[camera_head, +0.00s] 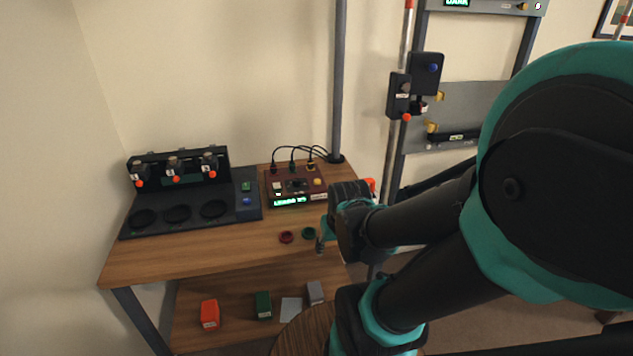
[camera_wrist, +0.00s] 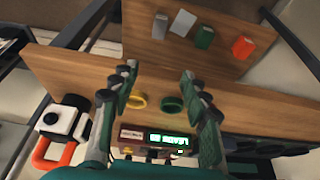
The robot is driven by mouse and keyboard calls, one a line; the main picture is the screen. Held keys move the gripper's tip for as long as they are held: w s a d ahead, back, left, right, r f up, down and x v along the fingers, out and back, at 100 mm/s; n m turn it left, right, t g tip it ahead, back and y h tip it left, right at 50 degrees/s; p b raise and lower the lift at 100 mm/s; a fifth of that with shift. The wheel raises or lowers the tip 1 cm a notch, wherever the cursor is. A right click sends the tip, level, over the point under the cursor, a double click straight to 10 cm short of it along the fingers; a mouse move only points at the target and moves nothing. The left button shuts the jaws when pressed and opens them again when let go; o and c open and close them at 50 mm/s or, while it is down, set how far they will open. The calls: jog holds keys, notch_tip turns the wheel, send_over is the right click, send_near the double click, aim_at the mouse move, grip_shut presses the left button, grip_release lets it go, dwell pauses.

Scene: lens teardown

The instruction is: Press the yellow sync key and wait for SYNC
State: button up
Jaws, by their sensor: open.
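A maroon control box (camera_head: 285,187) stands at the back right of the wooden bench, with a lit green display (camera_head: 289,201) whose text I cannot read surely. The yellow key (camera_head: 318,182) is a round yellow-orange knob at the box's right end. My gripper (camera_head: 321,241) is to the right and in front of the box, pointing down over the bench. In the wrist view my gripper (camera_wrist: 158,73) has its fingers wide apart with nothing between the tips. The box (camera_wrist: 128,133) shows low between the fingers there; the yellow key is not clearly seen.
A black station (camera_head: 190,205) stands left. Cables rise behind the box beside a grey post (camera_head: 338,100). Small blocks sit on the lower shelf.

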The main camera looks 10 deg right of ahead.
jog(key=shift+c, duration=0.5)
grip_shut()
dwell(1.0)
